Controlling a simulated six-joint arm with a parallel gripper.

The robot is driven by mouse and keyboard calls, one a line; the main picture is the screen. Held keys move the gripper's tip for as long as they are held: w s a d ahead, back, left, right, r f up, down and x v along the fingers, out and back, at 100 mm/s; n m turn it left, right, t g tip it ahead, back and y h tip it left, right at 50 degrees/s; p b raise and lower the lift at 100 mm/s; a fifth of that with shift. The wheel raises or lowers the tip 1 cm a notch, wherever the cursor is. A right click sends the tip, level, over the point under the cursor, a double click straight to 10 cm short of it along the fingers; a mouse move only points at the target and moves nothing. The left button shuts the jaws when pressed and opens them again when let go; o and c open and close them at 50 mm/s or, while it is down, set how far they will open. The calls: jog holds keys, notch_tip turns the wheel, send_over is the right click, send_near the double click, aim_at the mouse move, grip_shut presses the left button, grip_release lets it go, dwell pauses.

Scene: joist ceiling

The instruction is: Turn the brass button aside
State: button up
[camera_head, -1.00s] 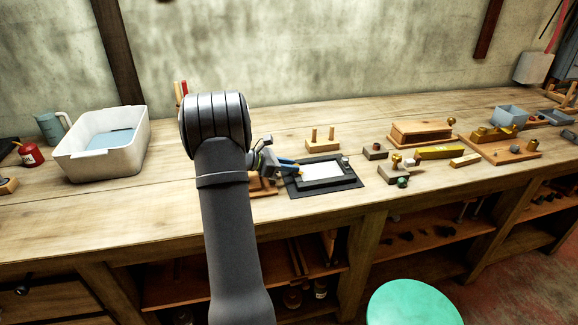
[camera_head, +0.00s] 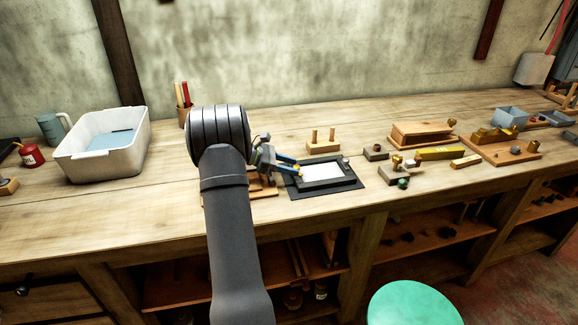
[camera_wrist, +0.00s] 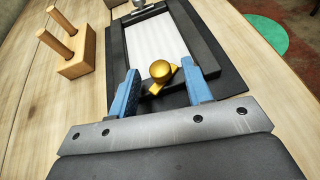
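The brass button (camera_wrist: 160,70) is a round gold knob on a short gold bar, at the near edge of a dark frame (camera_wrist: 207,57) that holds a white sheet (camera_wrist: 155,40). In the head view the dark frame (camera_head: 351,182) lies flat on the bench. My gripper (camera_wrist: 161,70) is open, with one blue finger on each side of the button. A gap shows between each finger and the knob; whether a finger touches the bar is unclear. In the head view my gripper (camera_head: 293,167) is over the frame's left end.
A wooden block with two pegs (camera_head: 322,145) stands behind the frame; it also shows in the wrist view (camera_wrist: 78,60). Small blocks and knobs (camera_head: 397,168) lie to the right. A white tub (camera_head: 70,165) stands far left. A green stool (camera_head: 412,305) is in front.

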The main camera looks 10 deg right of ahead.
jog(key=v, duration=1.7)
jog(key=shift+a, duration=0.2)
jog(key=shift+r, duration=0.1)
jog(key=s+n+t, duration=0.1)
jog(key=s, duration=0.1)
jog(key=s+d+n+t, duration=0.1)
jog(key=s+n+t, duration=0.2)
jog(key=s+t, duration=0.1)
jog(key=s, duration=0.1)
jog(key=shift+d, duration=0.15)
jog(key=x, duration=1.6)
jog(key=shift+w+d+f, duration=0.15)
jog(key=shift+w+f, duration=0.05)
jog(key=shift+f, duration=0.3)
